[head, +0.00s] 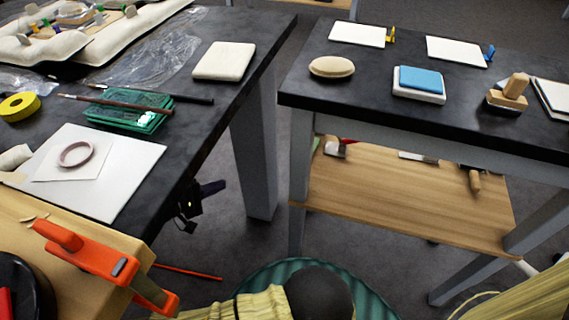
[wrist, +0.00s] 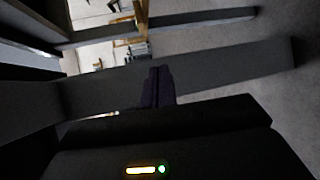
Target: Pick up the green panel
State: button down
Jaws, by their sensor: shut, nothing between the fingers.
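A green, flat, box-like piece (head: 128,112), the only green panel-like thing I can make out, lies on the left dark table. Two long brushes (head: 140,105) lie across it and hide part of it. My gripper (head: 221,185) is below and to the right of it in the head view, beside the table's edge and apart from the piece. Its dark purple fingers are together and empty. In the wrist view the closed fingers (wrist: 158,72) point at grey table legs and floor; no green piece shows there.
A white board with a ring (head: 76,154), yellow tape (head: 19,106) and a cream pad (head: 225,61) are on the left table (head: 196,131). An orange clamp (head: 95,258) is at the lower left. A second table (head: 440,112) stands right, across a floor gap.

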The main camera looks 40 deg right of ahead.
jog(key=s+a+n+t+h+b, duration=0.2)
jog(key=a+n+t+b, duration=0.3)
jog(key=a+n, duration=1)
jog(key=n, duration=0.4)
jog(key=shift+s+f+n, duration=0.25)
jog(key=shift+s+n, duration=0.05)
jog(key=shift+a, duration=0.15)
